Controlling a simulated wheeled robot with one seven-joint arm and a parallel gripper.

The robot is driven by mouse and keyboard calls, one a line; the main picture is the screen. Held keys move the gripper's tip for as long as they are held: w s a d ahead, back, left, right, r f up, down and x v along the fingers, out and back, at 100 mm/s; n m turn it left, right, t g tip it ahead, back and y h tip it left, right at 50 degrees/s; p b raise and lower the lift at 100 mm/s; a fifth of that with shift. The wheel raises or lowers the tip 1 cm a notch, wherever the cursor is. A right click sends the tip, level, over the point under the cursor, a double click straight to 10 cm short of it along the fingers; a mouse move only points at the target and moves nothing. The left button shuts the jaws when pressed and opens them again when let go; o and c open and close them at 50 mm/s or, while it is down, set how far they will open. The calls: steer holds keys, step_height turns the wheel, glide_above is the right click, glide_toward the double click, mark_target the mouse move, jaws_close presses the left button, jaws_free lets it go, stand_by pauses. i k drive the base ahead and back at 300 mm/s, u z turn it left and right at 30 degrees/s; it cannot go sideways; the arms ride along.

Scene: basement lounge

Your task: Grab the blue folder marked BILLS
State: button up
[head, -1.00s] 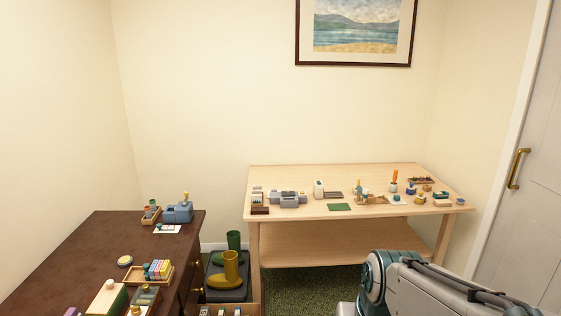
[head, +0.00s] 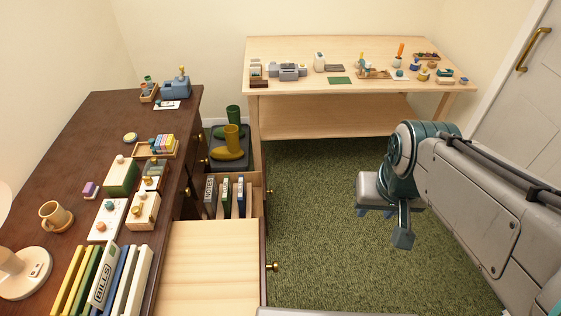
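A row of upright folders stands on the dark desk (head: 62,195) at the lower left of the head view. They are yellow, green, blue and white. A spine lettered BILLS (head: 103,287) leans out among them; its label face is pale, and I cannot tell the colour of its cover. A blue folder (head: 126,279) stands just right of it. The open drawer holds a grey lettered folder (head: 210,192), a green one (head: 226,198) and a blue-edged one (head: 241,196). My gripper (head: 383,212) hangs over the green carpet, far right of both groups and touching nothing. Its finger opening is unclear.
The open drawer (head: 262,222) juts into the room beside the desk. A mug (head: 56,216) and a lamp base (head: 24,275) stand near the folders. Boots (head: 229,143) sit on a dark tray behind the drawer. A light wood table (head: 300,108) stands behind. The carpet (head: 320,225) is clear.

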mark_target(241, 195)
steer(key=z, duration=1.25)
steer(key=i, duration=1.05)
steer(key=u, duration=2.5)
